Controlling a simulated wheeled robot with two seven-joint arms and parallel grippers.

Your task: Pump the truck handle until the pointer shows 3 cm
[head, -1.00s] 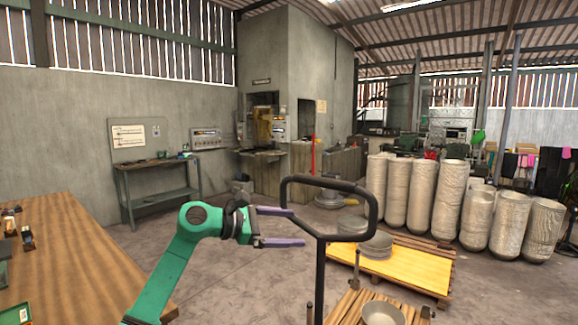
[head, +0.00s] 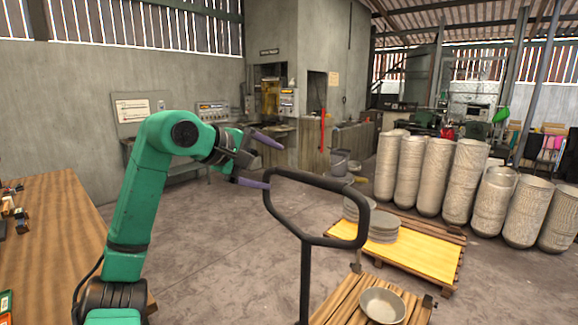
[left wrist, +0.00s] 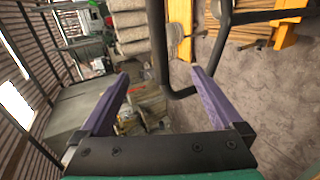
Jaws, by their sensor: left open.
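The truck handle (head: 318,240) is a black rounded loop on an upright post (head: 305,283), right of centre in the head view. My left gripper (head: 268,162) is open and empty, with two purple fingers. It is just left of the loop's upper left corner, its lower finger close to the bar; I cannot tell if they touch. In the left wrist view the handle (left wrist: 158,50) shows as a dark bar at the top, beyond the open fingers (left wrist: 157,95). No pointer or scale reading is visible. My right gripper is not in view.
A yellow-topped pallet (head: 430,258) with stacked metal bowls (head: 384,232) stands behind the handle. A wooden pallet with one bowl (head: 383,305) is in front. A wooden table (head: 50,240) is at left. Tall bowl stacks (head: 465,180) stand at right. The floor between is clear.

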